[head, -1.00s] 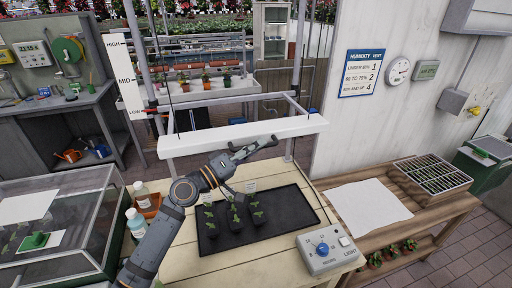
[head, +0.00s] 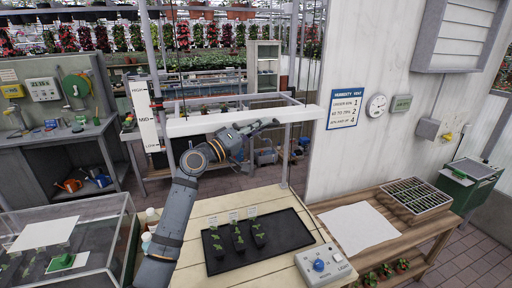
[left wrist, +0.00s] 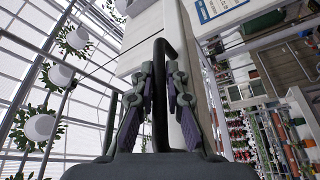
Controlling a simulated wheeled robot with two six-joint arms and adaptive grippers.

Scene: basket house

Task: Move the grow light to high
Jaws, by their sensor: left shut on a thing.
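The grow light is a long white bar (head: 200,127) hung level across a metal frame over the potting table. Beside its left end stands a white scale board (head: 144,115) marked HIGH, MID and LOW. A red collar (head: 157,103) on the frame's left post sits between the MID and HIGH marks in the picture. My left gripper (head: 272,124) is raised at the front of the bar. In the left wrist view its fingers (left wrist: 162,85) are shut on the light's dark curved handle (left wrist: 160,110). My right gripper is in neither view.
Below the light, a black tray (head: 290,255) with seedlings lies on the wooden table, beside a control box (head: 322,266) with a blue knob. A glass-sided case (head: 30,272) stands at left. A side bench with a white sheet (head: 352,230) is at right.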

